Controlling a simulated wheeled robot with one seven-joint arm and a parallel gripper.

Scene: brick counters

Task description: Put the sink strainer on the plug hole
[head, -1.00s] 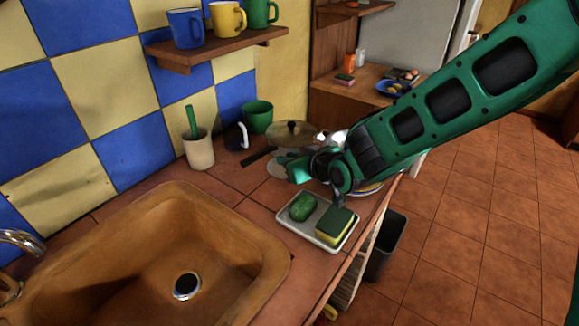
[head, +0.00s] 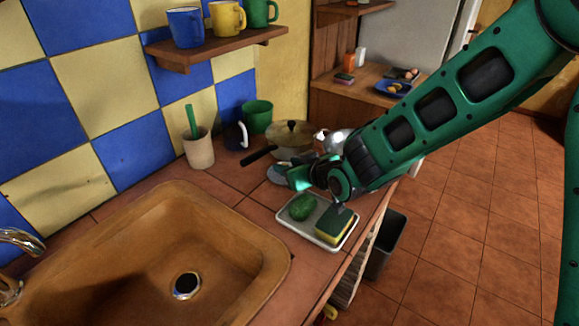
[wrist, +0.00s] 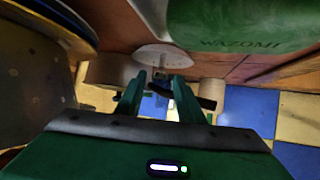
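The sink strainer is the pale grey disc (head: 279,174) lying on the counter just left of my gripper (head: 299,178), partly hidden by it. In the wrist view the strainer (wrist: 160,53) appears as a pale disc with a small stem, just past my fingertips (wrist: 158,80). The fingers are apart, with the stem around the gap between them. I cannot tell whether they touch it. The plug hole (head: 186,286) is in the floor of the brown sink (head: 215,215) and is uncovered.
A tray (head: 346,238) with a green soap (head: 302,207) and a sponge (head: 334,222) lies close in front of my gripper. A lidded pan (head: 291,135) and a metal pot (head: 336,140) stand behind. A utensil cup (head: 199,150) stands by the wall. The counter between sink and tray is clear.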

